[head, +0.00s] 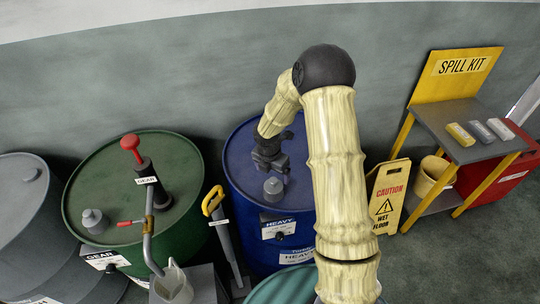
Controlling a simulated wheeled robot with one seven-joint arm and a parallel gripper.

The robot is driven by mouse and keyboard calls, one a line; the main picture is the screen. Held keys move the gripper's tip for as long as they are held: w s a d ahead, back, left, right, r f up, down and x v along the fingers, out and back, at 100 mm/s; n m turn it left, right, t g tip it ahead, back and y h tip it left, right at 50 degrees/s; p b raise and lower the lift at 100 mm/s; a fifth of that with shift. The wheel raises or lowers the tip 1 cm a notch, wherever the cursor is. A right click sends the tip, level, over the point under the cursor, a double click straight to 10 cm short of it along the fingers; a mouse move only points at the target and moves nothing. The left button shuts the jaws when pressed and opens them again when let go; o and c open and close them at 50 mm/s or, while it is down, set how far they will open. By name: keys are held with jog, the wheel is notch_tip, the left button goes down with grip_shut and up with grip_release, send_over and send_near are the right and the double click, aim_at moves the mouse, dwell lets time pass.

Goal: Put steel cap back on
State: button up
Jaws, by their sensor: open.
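A grey steel-coloured cap (273,187) stands upright on top of the blue drum (236,168), towards its front. I cannot tell whether it is seated on an opening or just rests there. My gripper (271,171) points down over the blue drum, just behind the cap in the picture. It is open, and nothing shows between its fingers. The gap between fingertips and cap is too small to judge. A similar grey cap (93,219) sits on the green drum (184,165) at the left.
The green drum carries a pump with a red knob (131,143). A jug (172,284) and a yellow-handled tool (213,201) stand in front. A wet-floor sign (386,198) and the spill kit stand (447,118) are to the right. A dark grey drum (25,195) is far left.

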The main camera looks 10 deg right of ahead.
notch_tip(320, 180, up, 10)
jog(key=s+a, duration=0.1)
jog(key=shift+r+b, duration=0.2)
jog(key=shift+b, duration=0.15)
jog(key=shift+s+a, duration=0.1)
jog(key=s+d+r+m, duration=0.1)
jog(key=s+r+m, duration=0.2)
jog(key=s+m, duration=0.6)
jog(key=s+r+m+t+y, duration=0.1)
jog(key=s+r+m, duration=0.2)
jog(key=s+m, duration=0.7)
jog(key=m, duration=0.8)
jog(key=shift+d, duration=0.4)
dwell(1.0)
